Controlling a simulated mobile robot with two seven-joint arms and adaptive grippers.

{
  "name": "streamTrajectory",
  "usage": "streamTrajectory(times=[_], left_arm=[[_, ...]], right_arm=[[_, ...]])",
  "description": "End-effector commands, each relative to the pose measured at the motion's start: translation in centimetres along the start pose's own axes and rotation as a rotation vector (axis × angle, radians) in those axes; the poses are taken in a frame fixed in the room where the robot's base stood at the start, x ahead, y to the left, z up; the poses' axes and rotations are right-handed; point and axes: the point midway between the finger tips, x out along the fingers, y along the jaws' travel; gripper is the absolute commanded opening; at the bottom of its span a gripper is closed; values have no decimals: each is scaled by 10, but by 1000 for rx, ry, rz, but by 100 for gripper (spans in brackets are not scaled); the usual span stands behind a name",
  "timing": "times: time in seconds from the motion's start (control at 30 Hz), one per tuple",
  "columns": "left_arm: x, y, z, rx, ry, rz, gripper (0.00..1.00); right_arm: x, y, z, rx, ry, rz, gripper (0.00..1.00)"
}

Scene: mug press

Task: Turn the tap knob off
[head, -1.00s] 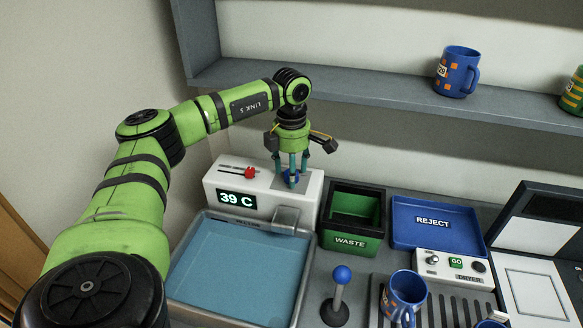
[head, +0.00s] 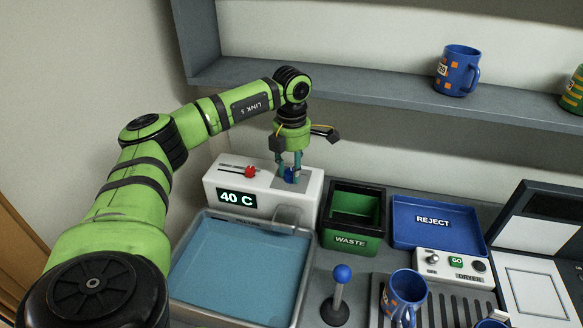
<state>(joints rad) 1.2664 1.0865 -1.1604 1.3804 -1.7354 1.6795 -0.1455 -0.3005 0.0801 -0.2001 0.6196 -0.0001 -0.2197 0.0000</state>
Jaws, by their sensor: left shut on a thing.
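The tap unit (head: 228,180) is a white box at the back of the sink, with a display that reads 40 C. A red slider knob (head: 250,171) sits on its top left. The blue tap knob (head: 289,174) is on its top right, partly hidden by fingers. My left gripper (head: 290,178) points straight down and is shut on the blue knob. The spout (head: 287,215) hangs over the basin of blue water (head: 240,270). I cannot make out a stream below the spout. My right gripper is not in view.
A green waste bin (head: 350,240) stands right of the tap unit, with a blue reject tray (head: 435,240) beyond it. A blue-topped lever (head: 341,275) and a blue mug (head: 404,294) are in front. A shelf (head: 380,93) with mugs (head: 457,70) runs above.

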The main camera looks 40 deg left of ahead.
Motion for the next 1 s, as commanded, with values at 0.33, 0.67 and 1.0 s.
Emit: streamTrajectory(times=[0.33,0.67,1.0], left_arm=[[1,0,-1,-295,3,-1,2],[1,0,0,-472,2,0,2],[1,0,0,-528,2,1,2]], right_arm=[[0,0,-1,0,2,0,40],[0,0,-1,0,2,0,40],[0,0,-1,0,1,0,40]])
